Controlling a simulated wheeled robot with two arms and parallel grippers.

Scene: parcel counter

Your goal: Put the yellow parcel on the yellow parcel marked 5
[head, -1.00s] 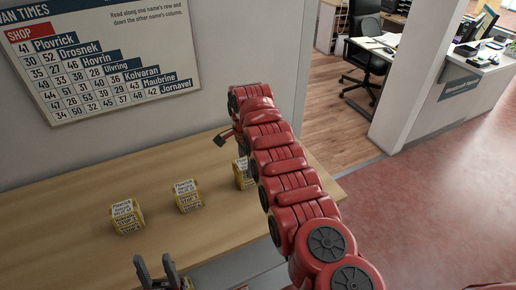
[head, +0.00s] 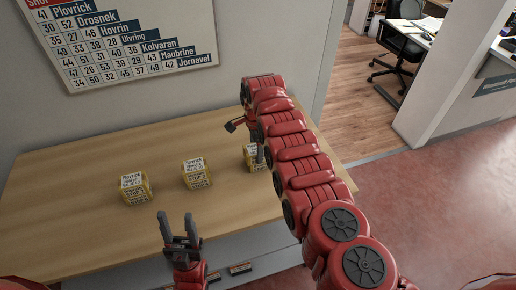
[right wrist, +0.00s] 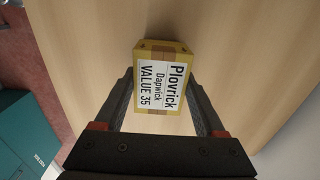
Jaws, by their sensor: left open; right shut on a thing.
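Three yellow parcels stand in a slanting row on the wooden counter: a left one (head: 134,190), a middle one (head: 196,175) and a right one (head: 251,154). Each has a white label on top and dark print on the front, too small to read surely, so I cannot tell which is marked 5. My right gripper (right wrist: 160,88) is shut on the right parcel, whose top label reads Plovrick, Dapwick, VALUE 35 in the right wrist view (right wrist: 166,76). In the head view my right arm partly hides it. My left gripper (head: 178,232) is open and empty at the counter's front edge.
The counter (head: 60,215) is bare around the left and middle parcels. A wall chart (head: 125,45) with names and numbers hangs behind. A grey ledge with dark slots (head: 240,268) lies below the counter's front. A teal box (right wrist: 25,140) shows in the right wrist view.

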